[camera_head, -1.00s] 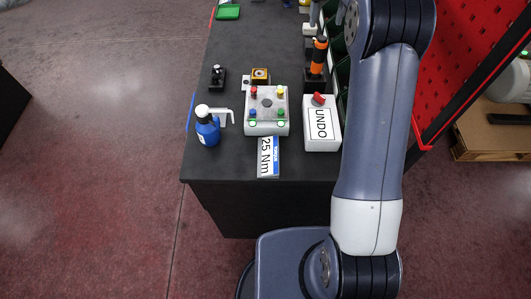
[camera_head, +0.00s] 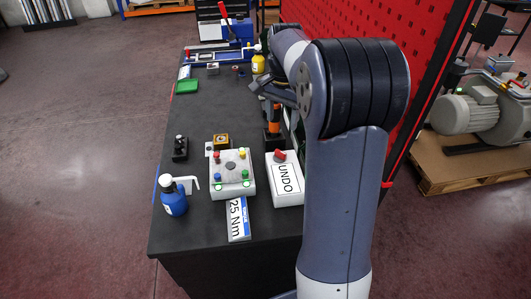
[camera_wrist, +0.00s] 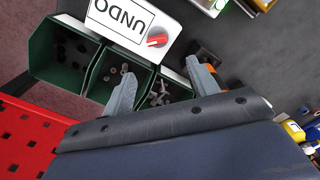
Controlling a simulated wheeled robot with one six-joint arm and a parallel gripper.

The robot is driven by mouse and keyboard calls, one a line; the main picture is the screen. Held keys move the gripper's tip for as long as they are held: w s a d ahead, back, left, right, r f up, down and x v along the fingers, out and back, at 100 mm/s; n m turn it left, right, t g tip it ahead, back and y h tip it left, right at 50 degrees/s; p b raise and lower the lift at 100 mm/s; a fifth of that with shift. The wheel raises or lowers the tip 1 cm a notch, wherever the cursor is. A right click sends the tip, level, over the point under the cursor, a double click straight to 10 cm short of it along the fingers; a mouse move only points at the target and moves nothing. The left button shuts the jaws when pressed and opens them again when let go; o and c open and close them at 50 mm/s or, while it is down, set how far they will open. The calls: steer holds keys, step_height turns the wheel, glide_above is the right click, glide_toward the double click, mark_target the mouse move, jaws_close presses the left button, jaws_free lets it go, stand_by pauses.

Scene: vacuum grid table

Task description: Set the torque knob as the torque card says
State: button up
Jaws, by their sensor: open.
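The torque card (camera_head: 238,218) lies near the table's front edge and reads "25 Nm". An orange and black driver-like tool (camera_head: 273,118) stands upright in a black holder right of the table's middle. A white box marked "UNDO" (camera_head: 287,186) carries a red knob (camera_head: 279,155); the red knob also shows in the wrist view (camera_wrist: 157,40). I cannot tell which part is the torque knob. My gripper (camera_wrist: 160,68) is open and empty, above the green bins near the UNDO box. In the wrist view, its right finger partly hides the orange tool.
Green bins (camera_wrist: 62,50) with small hardware line the table's right side by the red perforated panel (camera_head: 385,70). A grey box with coloured buttons (camera_head: 232,172), a blue bottle (camera_head: 173,196) and a black fixture (camera_head: 180,150) stand nearby. The table's middle left is clear.

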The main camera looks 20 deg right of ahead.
mark_target(281, 151)
steer(key=shift+m, duration=0.3)
steer(key=f, duration=1.1)
steer(key=shift+s+a+f+p, duration=0.1)
steer(key=shift+s+p, duration=0.25)
steer(key=shift+p, duration=0.05)
steer(key=c, duration=1)
